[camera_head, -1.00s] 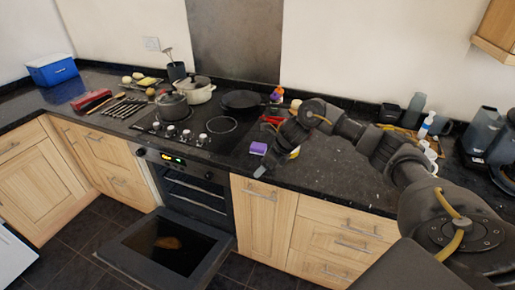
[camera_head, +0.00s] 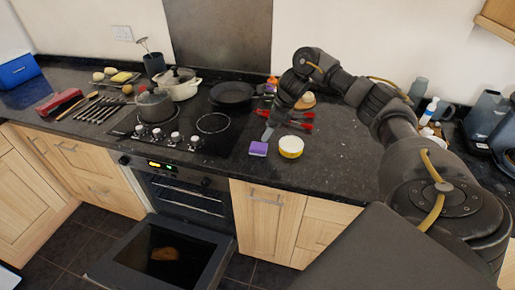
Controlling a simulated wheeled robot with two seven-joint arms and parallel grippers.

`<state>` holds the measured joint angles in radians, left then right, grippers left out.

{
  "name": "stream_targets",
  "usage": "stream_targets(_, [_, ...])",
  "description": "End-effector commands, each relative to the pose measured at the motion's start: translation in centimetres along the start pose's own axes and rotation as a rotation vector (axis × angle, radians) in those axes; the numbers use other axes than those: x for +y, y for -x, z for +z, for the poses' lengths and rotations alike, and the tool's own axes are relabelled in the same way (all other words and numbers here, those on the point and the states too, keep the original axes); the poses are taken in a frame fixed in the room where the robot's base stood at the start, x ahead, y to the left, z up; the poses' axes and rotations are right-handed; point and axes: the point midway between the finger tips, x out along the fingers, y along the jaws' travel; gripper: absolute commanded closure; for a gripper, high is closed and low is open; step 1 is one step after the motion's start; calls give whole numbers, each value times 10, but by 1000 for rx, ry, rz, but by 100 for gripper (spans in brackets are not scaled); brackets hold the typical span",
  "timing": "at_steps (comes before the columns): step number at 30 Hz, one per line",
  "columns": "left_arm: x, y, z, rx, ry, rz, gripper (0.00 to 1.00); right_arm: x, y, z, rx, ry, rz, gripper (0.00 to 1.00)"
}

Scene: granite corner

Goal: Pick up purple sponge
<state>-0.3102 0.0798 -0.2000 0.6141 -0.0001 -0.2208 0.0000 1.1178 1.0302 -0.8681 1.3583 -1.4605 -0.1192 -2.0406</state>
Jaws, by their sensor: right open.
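The purple sponge (camera_head: 258,149) lies on the dark granite counter (camera_head: 330,165), just right of the black hob and near the counter's front edge. My right gripper (camera_head: 267,134) is above the counter, just behind and slightly right of the sponge, pointing down. It is open and empty, and it looks apart from the sponge. My left gripper is not in the view.
A yellow and white bowl (camera_head: 291,147) stands right of the sponge. Red-handled utensils (camera_head: 300,120) lie behind it. A dark pan (camera_head: 232,94) and pots (camera_head: 154,104) stand on the hob (camera_head: 200,135). The oven door (camera_head: 165,258) hangs open below.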

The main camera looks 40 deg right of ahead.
Motion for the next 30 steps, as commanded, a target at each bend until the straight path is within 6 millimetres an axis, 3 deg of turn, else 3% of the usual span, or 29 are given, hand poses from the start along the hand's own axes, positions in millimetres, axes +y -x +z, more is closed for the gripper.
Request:
stream_targets(5, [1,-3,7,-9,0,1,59,1,-27,-1,0,-2,2,29])
stream_targets(15, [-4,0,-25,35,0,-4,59,2,-41,-2,1,-2,3,29])
stream_targets(20, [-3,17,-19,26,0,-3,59,6,-61,-5,4,-4,3,29])
stream_targets(24, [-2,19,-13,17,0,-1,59,5,-79,-5,2,-3,2,29])
stream_targets(30, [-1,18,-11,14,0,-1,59,4,-84,-5,0,-1,-2,29])
